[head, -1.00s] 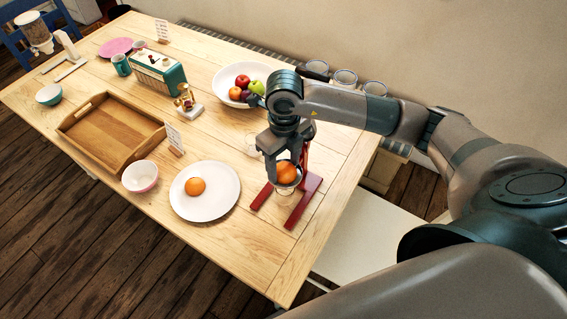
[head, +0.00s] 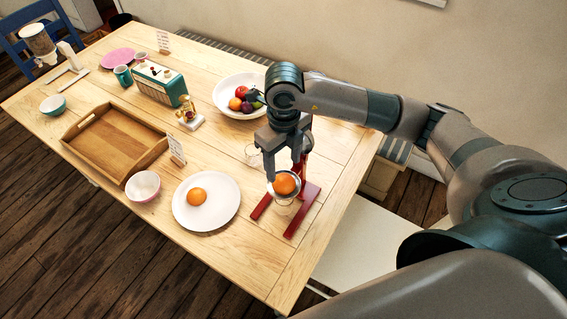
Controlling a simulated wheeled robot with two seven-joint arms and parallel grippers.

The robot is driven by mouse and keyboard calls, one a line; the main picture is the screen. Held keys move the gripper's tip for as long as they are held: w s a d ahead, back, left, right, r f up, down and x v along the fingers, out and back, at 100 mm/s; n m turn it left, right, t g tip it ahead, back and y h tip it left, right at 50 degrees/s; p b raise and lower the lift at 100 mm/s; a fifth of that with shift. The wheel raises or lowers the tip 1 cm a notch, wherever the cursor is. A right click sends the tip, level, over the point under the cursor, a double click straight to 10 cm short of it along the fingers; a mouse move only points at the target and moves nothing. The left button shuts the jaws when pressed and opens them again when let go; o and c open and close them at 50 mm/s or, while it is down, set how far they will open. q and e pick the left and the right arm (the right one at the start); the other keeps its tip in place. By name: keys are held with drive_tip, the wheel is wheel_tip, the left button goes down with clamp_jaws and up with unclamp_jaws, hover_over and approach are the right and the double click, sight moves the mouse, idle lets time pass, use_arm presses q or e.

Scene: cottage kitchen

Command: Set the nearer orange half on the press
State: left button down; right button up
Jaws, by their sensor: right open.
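The red press (head: 302,211) stands near the right end of the wooden table. One orange half (head: 285,184) sits in the press's round cup, its rounded orange side showing. Another orange half (head: 197,196) lies on a white plate (head: 222,213) to the left of the press. My right gripper (head: 284,169) is open and points down just above the orange half on the press, its fingers apart and holding nothing. The fingers hide part of the press's upright. My left gripper is not in view.
A fruit bowl (head: 223,98) and glasses stand behind the press. A wooden tray (head: 118,142), a pink-white bowl (head: 143,186), a small card (head: 177,149) and a teal radio (head: 160,84) stand to the left. The table's front right corner is clear.

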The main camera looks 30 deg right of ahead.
sight(284, 178)
wheel_tip(284, 178, up, 5)
drive_tip(key=shift+r+p, duration=0.1)
drive_tip(key=shift+p, duration=1.15)
idle(0.3)
